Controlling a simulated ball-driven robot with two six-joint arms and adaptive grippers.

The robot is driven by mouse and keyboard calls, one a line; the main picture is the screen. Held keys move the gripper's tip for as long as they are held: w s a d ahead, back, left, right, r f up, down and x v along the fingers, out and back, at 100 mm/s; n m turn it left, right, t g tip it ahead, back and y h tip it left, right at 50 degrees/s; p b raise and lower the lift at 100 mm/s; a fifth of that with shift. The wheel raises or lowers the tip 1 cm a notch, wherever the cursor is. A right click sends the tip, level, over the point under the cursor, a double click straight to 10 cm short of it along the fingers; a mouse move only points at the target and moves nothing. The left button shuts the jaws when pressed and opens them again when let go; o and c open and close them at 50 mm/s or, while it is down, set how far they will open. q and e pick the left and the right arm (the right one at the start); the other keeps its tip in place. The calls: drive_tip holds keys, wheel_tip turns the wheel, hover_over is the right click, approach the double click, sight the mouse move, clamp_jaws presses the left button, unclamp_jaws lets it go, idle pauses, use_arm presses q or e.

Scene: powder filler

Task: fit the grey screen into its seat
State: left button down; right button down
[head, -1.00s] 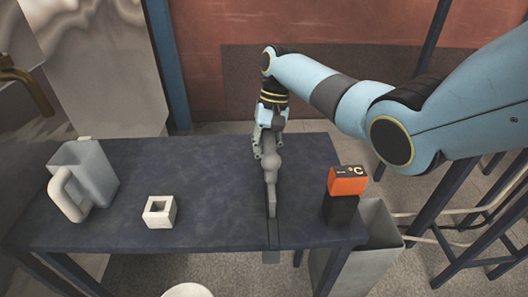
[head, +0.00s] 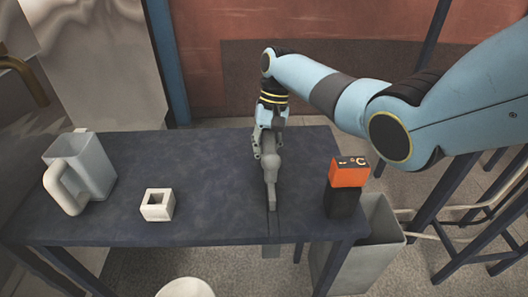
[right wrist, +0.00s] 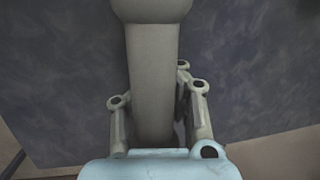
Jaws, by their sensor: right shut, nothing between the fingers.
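A grey piece with a round knob and a long narrow stem (head: 270,190) runs from the gripper toward the table's near edge. Its stem also shows close up in the right wrist view (right wrist: 153,75), beside the fingers; I cannot tell whether they touch. My left gripper is not in view.
The dark table (head: 110,232) also holds a grey jug (head: 92,165) at left, a white square block with a hole (head: 157,205), and an orange and black device (head: 349,185) at right. A grey bin (head: 375,245) stands beyond the right end. Clear tabletop lies left of the gripper.

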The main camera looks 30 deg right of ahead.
drive_tip(key=shift+f, duration=0.25)
drive_tip(key=c, duration=1.4)
unclamp_jaws()
drive_tip(key=v, duration=1.2)
drive_tip(key=shift+a, duration=0.1)
